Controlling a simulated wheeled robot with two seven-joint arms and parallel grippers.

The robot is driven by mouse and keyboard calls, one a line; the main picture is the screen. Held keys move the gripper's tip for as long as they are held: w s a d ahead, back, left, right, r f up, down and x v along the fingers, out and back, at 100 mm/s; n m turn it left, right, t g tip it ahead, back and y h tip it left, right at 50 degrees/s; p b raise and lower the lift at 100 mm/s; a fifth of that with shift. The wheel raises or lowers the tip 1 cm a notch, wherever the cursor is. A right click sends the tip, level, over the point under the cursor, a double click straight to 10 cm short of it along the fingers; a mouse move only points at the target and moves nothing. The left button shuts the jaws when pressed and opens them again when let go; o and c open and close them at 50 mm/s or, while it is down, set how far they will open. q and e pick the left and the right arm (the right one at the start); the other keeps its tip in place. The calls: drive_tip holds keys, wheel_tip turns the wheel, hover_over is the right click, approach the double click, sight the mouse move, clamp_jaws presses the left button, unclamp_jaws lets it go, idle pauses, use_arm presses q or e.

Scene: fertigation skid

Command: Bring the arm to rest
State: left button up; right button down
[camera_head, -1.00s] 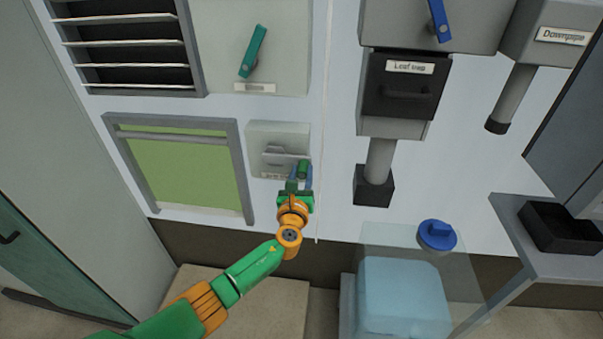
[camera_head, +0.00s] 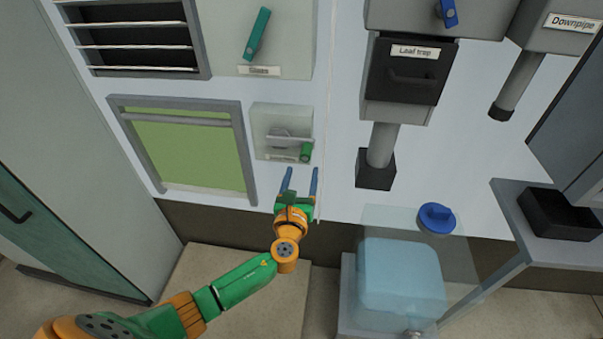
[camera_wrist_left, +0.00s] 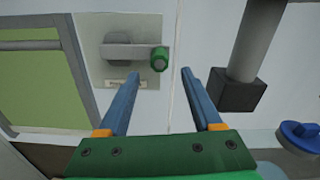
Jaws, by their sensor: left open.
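My left gripper (camera_head: 300,182) is open and empty, its two blue fingers apart and pointing up toward the wall. It is just below a small grey wall box (camera_head: 270,118) with a lever and a green knob (camera_head: 306,151). The fingers do not touch the knob. My left arm reaches in from the lower left. My right gripper is not seen.
A green-panelled frame (camera_head: 190,155) is left of the box. The leaf trap (camera_head: 405,85) and its pipe (camera_head: 382,146) are to the right. A translucent tank (camera_head: 400,280) with a blue cap (camera_head: 437,218) stands below right. A shelf with a black tray (camera_head: 560,215) is at far right.

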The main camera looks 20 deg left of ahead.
use_arm(q)
drive_tip(key=shift+f, duration=0.15)
drive_tip(key=s+a+f+n+g+h, duration=0.1)
drive_tip(key=s+f+n+g, duration=0.4)
drive_tip(key=f, duration=0.7)
drive_tip(key=s+a+f+n+g+h, duration=0.1)
drive_tip(key=s+f+n+g, duration=0.35)
drive_tip(key=f, duration=0.65)
drive_tip(key=s+d+f+n+g+h, duration=0.1)
drive_tip(key=s+f+n, duration=0.4)
drive_tip(key=s, duration=0.6)
drive_tip(key=s+d+f+n+g, duration=0.1)
drive_tip(key=s+f+n+g, duration=0.2)
drive_tip(key=s+f+n, duration=0.2)
drive_tip(key=s+d+f+n+g+h, duration=0.1)
drive_tip(key=s+f+n+g, duration=0.2)
drive_tip(key=s, duration=1.5)
wheel_tip(320, 180, down, 3)
drive_tip(key=n, duration=0.6)
drive_tip(key=shift+s+d+n+h, duration=0.2)
drive_tip(key=shift+d+n+h, duration=0.05)
drive_tip(key=shift+n+h, duration=0.1)
